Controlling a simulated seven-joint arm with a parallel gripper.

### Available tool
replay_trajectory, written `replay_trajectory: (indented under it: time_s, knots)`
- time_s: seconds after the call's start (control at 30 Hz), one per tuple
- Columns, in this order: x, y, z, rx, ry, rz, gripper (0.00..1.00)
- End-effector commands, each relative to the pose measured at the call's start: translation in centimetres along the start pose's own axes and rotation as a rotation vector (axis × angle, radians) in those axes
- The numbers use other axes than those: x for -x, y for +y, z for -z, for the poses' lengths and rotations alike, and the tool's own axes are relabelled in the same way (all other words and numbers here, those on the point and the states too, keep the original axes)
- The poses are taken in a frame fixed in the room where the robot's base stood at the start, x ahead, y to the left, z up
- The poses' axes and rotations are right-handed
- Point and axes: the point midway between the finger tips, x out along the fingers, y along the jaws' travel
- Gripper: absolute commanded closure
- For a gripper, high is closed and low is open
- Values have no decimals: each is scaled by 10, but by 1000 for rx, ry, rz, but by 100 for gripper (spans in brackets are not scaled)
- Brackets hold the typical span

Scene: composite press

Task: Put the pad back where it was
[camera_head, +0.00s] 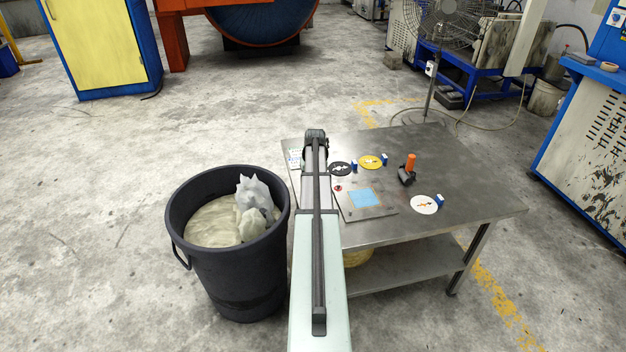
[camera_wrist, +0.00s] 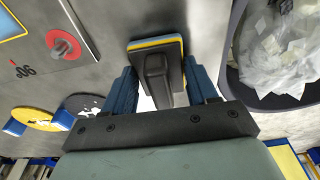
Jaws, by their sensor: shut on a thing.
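My gripper (camera_wrist: 160,78) is shut on the pad (camera_wrist: 156,43), with one blue finger on either side of its dark handle. The pad has a black tapered handle on a flat base with a yellow layer and a blue-grey edge. In the head view my arm covers the gripper and the pad. The metal plate (camera_head: 350,210) on the table bears a light blue square (camera_head: 365,197) and a red knob (camera_head: 338,188). In the wrist view the red knob (camera_wrist: 63,45) is left of the pad. I cannot tell whether the pad touches the table.
A black bin (camera_head: 235,290) with crumpled plastic stands left of the table (camera_head: 480,190). A black disc (camera_head: 340,169), a yellow disc (camera_head: 370,161), a white disc (camera_head: 424,204) and an orange-topped tool (camera_head: 409,164) lie on the table. The table's right side is clear.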

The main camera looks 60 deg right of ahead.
Motion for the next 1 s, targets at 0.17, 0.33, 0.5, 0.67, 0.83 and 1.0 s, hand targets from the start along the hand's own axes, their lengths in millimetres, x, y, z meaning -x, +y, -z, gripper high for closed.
replay_trajectory:
  time_s: [0.17, 0.33, 0.5, 0.67, 0.83, 1.0]
  knots:
    - [0, 0, 0, 0, 0, 0, 76]
    - [-2, 0, 0, 0, 0, 0, 40]
    - [-2, 0, 0, 0, 0, 0, 23]
    - [-2, 0, 0, 0, 0, 0, 17]
    - [-1, 0, 0, 0, 0, 0, 17]
    - [10, 0, 0, 0, 1, 0, 17]
